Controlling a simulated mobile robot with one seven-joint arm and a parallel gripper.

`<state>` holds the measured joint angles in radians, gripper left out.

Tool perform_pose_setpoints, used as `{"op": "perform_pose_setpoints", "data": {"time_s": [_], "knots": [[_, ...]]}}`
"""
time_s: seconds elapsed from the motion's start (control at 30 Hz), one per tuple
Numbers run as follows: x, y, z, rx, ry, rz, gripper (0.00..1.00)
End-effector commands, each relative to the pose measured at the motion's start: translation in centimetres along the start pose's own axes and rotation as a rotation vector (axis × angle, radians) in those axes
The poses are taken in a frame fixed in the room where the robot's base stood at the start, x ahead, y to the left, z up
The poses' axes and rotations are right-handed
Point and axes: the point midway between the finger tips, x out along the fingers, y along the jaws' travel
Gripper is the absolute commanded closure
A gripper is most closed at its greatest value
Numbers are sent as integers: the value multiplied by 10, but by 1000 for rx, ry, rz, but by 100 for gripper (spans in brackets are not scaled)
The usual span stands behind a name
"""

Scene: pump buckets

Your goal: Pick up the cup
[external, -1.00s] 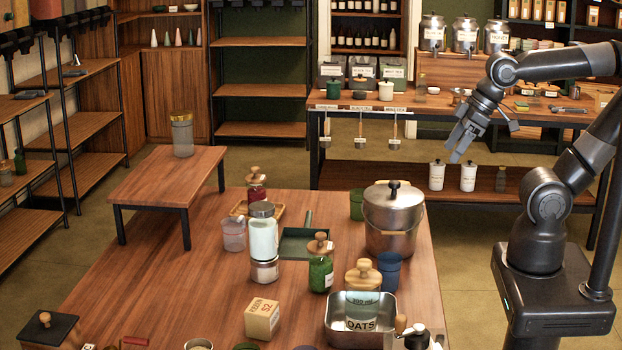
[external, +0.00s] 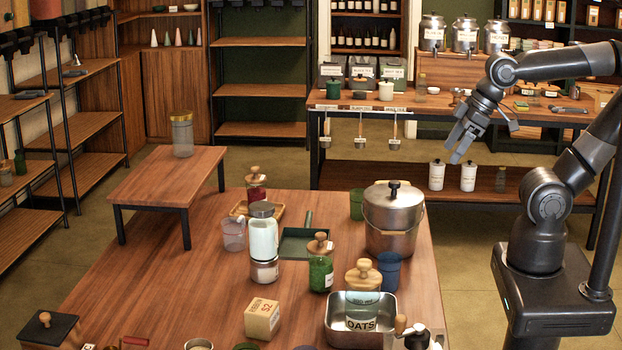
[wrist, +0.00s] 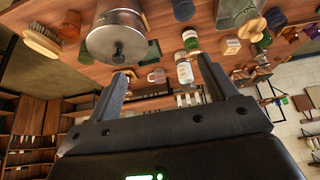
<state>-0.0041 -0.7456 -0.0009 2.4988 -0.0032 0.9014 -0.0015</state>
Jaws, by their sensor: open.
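Several cup-like things stand on the near wooden table, and I cannot tell which one the task means. A dark blue cup (external: 389,271) stands beside the steel pot. A dark green cup (external: 357,204) stands behind the pot at its left. A clear cup (external: 234,234) stands left of the tall white jar; a small clear cup (wrist: 157,76) also shows between my fingers in the wrist view. My gripper (external: 458,147) is open and empty, held in the air to the right of the table, apart from all of these.
The lidded steel pot (external: 394,220) stands at the table's right edge, nearest my gripper. A tall white jar (external: 264,238), a green jar (external: 320,270) and a steel tray (external: 336,338) crowd the middle and front. The table's left part is mostly clear.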

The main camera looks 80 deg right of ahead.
Motion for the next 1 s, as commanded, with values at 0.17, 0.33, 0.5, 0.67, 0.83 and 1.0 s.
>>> {"op": "perform_pose_setpoints", "data": {"time_s": [0.17,0.33,0.5,0.67,0.83,1.0], "knots": [[17,-6,-3,-100,-88,2,22],[47,-17,-6,-295,-237,20,22],[78,-31,-8,-507,-381,53,22],[107,-46,-8,-714,-510,98,22],[137,-64,-6,-939,-637,162,22],[167,-85,-3,-1171,-754,246,22]]}}
